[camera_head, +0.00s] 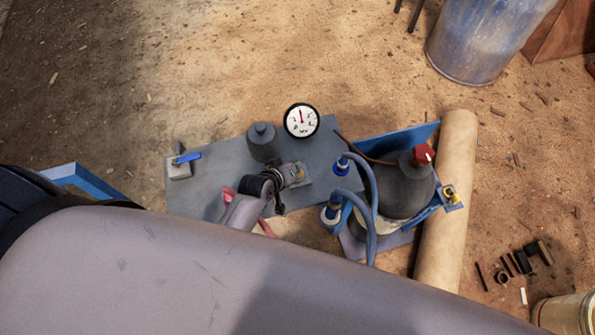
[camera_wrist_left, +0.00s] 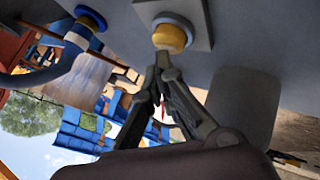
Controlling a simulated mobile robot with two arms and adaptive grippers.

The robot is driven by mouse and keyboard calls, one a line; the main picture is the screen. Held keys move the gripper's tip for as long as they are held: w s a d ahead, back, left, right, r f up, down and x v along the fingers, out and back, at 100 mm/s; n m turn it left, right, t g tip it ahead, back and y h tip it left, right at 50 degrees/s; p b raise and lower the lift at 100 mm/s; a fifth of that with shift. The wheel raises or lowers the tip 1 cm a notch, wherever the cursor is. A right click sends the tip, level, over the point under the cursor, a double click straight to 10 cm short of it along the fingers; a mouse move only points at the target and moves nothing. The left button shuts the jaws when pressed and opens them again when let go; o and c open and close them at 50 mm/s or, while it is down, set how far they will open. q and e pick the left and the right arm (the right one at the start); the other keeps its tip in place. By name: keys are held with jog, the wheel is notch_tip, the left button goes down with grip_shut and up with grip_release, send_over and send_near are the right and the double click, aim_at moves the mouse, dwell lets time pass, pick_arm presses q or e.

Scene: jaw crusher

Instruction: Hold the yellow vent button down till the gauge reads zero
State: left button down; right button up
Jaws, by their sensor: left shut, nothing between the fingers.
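The yellow vent button (camera_head: 299,173) sits on a small grey plate on the grey panel (camera_head: 215,195). It shows large in the left wrist view (camera_wrist_left: 170,38), in a pale collar. My left gripper (camera_head: 287,178) is shut and empty. Its fingertips (camera_wrist_left: 163,62) are at the button's face and appear to touch it; I cannot tell how far it is pressed. The round white gauge (camera_head: 301,121) stands behind the button, its red needle pointing nearly straight up; its numbers are too small to read. My right gripper is not in view.
A dark grey cylinder (camera_head: 263,142) stands left of the gauge, and a blue-handled valve (camera_head: 187,158) at the panel's left. Blue hoses (camera_head: 371,200) and a dark tank with a red knob (camera_head: 424,154) are right. My arm covers the foreground.

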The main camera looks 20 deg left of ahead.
pick_arm(q)
jog(key=shift+f+b, duration=0.3)
jog(key=shift+f, duration=0.3)
dwell(1.7)
jog(key=shift+r, duration=0.15)
dwell(1.8)
jog(key=shift+r+p, duration=0.9)
jog(key=shift+p, duration=0.25)
notch_tip(320, 180, up, 5)
jog(key=p, duration=0.5)
jog(key=shift+r+p, duration=0.1)
jog(key=shift+p, duration=0.2)
